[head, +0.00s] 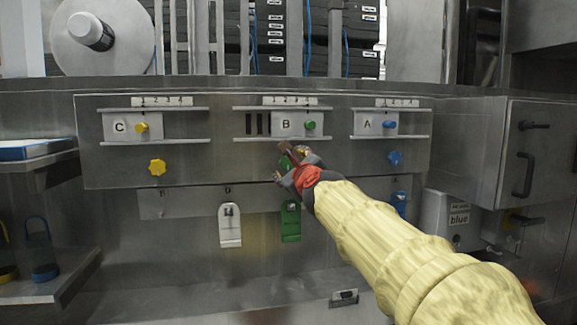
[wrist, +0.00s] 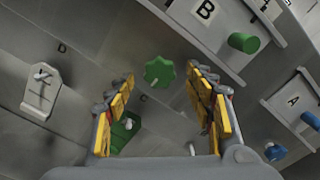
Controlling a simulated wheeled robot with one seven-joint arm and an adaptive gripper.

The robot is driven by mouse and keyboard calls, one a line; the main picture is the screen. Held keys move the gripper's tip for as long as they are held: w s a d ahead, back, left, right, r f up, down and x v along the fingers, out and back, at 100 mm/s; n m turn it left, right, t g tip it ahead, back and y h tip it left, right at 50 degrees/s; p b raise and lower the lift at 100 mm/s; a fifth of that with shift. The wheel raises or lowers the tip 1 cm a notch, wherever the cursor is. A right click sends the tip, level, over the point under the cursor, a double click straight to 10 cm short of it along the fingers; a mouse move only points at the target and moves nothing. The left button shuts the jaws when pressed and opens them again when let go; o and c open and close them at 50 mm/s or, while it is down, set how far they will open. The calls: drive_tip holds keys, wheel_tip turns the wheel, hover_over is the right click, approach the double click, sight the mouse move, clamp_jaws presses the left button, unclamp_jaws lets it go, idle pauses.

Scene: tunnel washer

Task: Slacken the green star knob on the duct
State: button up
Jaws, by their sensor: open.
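The green star knob (wrist: 159,72) sits on the grey metal panel, below the plate marked B (wrist: 205,10). In the wrist view it lies just beyond and between the tips of my gripper (wrist: 161,82), and I see no contact. My gripper is open and empty, with yellow pads on the inner sides of its fingers. In the head view my gripper (head: 292,168) is in front of the panel under plate B, and it hides most of the green star knob (head: 286,160).
A yellow star knob (head: 157,167) and a blue star knob (head: 395,158) sit to either side. A green hanging tag (head: 291,228) and a white one (head: 230,228) are below. A small green knob (wrist: 244,43) is on plate B. A cabinet with handles (head: 525,175) stands right.

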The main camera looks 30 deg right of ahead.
sight(287, 162)
drive_tip(key=shift+x, duration=1.15)
drive_tip(key=shift+c, duration=1.2)
drive_tip(key=c, duration=0.9)
